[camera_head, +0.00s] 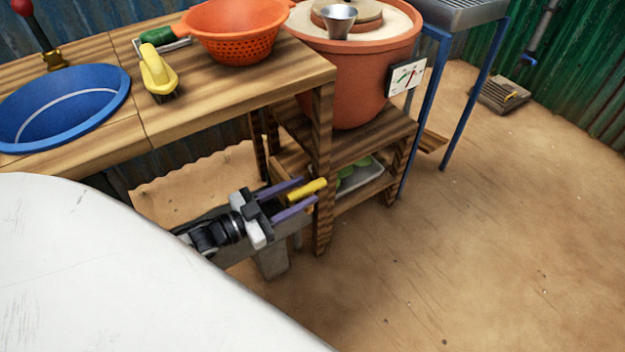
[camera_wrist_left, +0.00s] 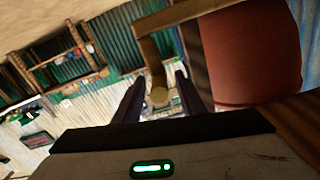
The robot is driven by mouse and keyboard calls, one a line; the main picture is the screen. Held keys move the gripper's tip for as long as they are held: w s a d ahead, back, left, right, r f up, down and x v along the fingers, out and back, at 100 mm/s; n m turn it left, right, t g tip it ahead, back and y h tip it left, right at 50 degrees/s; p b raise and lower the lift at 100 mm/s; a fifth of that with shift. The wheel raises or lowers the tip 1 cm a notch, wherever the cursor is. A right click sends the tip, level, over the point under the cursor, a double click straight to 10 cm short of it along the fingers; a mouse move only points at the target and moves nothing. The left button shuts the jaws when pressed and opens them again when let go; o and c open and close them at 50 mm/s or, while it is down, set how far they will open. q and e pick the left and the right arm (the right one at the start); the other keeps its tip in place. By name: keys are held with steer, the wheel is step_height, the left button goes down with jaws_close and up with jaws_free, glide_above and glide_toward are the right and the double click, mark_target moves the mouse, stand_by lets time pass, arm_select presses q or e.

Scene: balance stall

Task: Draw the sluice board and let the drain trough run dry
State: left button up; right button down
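A yellow bar-shaped handle (camera_head: 307,190) sits by the wooden table's front leg; I cannot tell whether it belongs to the sluice board. My left gripper (camera_head: 300,197) points at it with its purple fingers spread, one on each side. In the left wrist view a yellowish rounded end (camera_wrist_left: 159,97) shows between the spread fingers (camera_wrist_left: 160,90), with gaps on both sides. A grey trough-like piece (camera_head: 240,252) lies below and behind the gripper, partly covered by my arm. No board or water can be made out. My right gripper is not in view.
The wooden table (camera_head: 225,88) holds a blue basin (camera_head: 62,112), an orange colander (camera_head: 235,35) and a yellow-handled brush (camera_head: 157,72). A terracotta pot (camera_head: 350,75) stands on a lower wooden stand (camera_head: 375,135). A floor drain (camera_head: 502,95) lies at the back right. The sandy floor at right is clear.

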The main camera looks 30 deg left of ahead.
arm_select(q)
steer(key=v, duration=0.5)
steer(key=shift+s+a+p, duration=0.1)
steer(key=shift+s+p, duration=0.05)
steer(key=shift+p, duration=0.2)
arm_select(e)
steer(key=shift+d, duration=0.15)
